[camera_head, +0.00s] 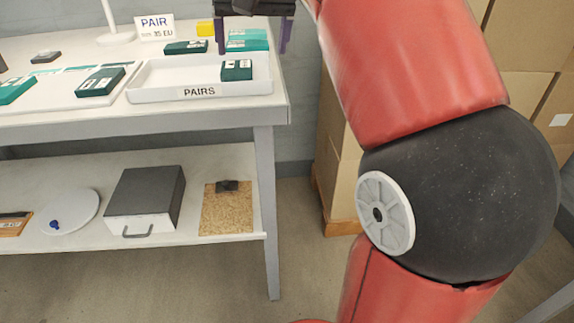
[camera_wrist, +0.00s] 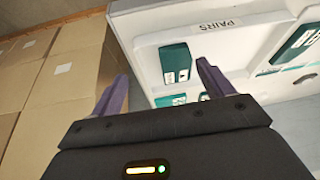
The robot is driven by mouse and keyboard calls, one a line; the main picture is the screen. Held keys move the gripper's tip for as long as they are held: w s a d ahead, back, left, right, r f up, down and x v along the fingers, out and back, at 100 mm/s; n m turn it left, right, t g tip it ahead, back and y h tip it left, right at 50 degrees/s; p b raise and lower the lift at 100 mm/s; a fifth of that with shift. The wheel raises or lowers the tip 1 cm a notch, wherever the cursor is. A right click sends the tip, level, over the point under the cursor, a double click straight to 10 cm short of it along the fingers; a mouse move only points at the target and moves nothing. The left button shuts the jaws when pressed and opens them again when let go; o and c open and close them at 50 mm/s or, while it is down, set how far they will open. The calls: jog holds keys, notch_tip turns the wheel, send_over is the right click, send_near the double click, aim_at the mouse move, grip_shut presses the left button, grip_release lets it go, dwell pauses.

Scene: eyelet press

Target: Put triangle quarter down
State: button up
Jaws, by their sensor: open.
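My gripper (camera_head: 252,48) is open at the right end of the table, with its dark purple fingers pointing down. Its fingers also show in the wrist view (camera_wrist: 162,70), apart and with nothing held between them. A dark teal block (camera_head: 237,70) with a white label sits inside the right end of the white PAIRS tray (camera_head: 160,93). In the wrist view this block (camera_wrist: 175,63) appears beyond the fingertips, in the gap between them. I cannot make out a triangle mark on any teal block, so I cannot tell which is the triangle quarter.
Other teal blocks lie on a white board left of the tray (camera_head: 98,81) and behind it (camera_head: 186,47). A grey box (camera_head: 146,198) is on the lower shelf. Cartons (camera_head: 516,45) stand right.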

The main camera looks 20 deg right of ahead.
jog(key=s+a+f+n, duration=0.1)
jog(key=s+f, duration=0.8)
jog(key=f, duration=0.3)
jog(key=s+a+f+n+t, duration=0.1)
jog(key=s+f, duration=0.8)
jog(key=f, duration=0.4)
jog(key=shift+s+a+f+n, duration=0.15)
jog(key=shift+s+f+n, duration=0.05)
jog(key=shift+s+n, duration=0.2)
